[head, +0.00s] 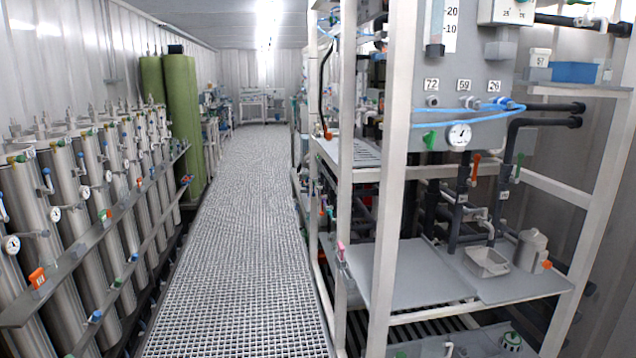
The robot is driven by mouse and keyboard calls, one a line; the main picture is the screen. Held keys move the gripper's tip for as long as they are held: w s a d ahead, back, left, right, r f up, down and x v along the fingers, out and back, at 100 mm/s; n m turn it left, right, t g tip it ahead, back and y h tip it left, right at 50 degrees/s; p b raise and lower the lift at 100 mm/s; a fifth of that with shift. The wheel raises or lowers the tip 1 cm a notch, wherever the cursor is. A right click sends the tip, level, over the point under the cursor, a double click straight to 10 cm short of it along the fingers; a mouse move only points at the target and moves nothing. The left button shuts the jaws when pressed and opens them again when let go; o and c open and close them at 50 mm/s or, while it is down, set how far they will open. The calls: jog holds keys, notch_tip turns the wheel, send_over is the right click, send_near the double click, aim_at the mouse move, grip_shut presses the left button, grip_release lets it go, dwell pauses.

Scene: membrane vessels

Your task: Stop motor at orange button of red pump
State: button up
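I cannot make out a red pump or an orange motor button in the head view. My gripper is not in view.
A clear grating walkway (235,250) runs to the far end. Steel membrane vessels (75,190) and green tanks (181,120) line the left.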

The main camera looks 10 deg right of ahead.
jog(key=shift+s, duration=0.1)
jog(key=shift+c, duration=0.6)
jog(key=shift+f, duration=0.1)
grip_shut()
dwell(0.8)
